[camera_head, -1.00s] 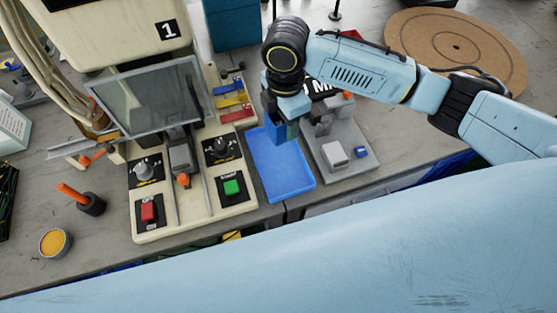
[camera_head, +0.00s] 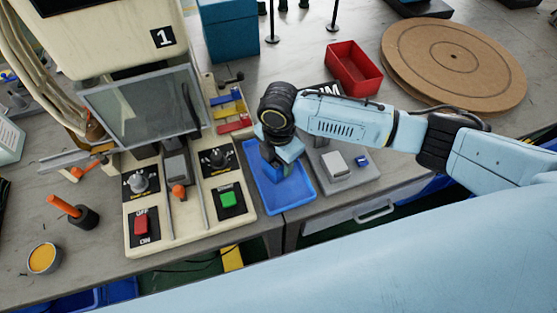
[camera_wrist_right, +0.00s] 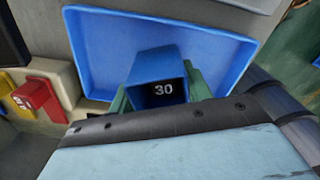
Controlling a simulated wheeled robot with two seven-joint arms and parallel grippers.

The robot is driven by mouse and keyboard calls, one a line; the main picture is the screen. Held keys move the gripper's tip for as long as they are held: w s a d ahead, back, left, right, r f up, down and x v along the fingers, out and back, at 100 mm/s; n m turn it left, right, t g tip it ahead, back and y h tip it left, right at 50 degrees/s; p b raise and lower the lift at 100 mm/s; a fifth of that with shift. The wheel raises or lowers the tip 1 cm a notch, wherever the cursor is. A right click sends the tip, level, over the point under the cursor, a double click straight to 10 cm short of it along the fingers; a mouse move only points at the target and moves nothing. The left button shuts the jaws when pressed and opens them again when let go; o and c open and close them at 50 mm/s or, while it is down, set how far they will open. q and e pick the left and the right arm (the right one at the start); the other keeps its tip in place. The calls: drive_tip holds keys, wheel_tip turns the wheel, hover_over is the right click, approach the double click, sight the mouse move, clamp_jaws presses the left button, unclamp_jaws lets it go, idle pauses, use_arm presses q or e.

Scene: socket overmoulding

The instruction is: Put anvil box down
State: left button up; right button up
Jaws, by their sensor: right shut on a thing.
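The anvil box is a small blue open box (camera_wrist_right: 150,66) marked 30, seen in the right wrist view. My right gripper (camera_wrist_right: 160,92) is shut on it, with green fingers at its sides. In the head view my right gripper (camera_head: 272,172) is low over the blue tray (camera_head: 300,200), and the box is mostly hidden beneath the wrist. The tray also shows in the right wrist view (camera_wrist_right: 92,50), behind the box. I cannot tell whether the box touches the tray floor. My left gripper is not in view.
Left of the tray stands the beige machine with its red switch (camera_head: 141,226) and green button (camera_head: 228,200). A grey fixture (camera_head: 337,165) is close on the right. A red bin (camera_head: 353,68) and round brown boards (camera_head: 453,60) are farther back.

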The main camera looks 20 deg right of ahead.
drive_tip(key=shift+f, duration=0.2)
drive_tip(key=o, duration=1)
wheel_tip(320, 180, up, 12)
drive_tip(key=shift+r+p, duration=0.1)
drive_tip(key=shift+p, duration=1.05)
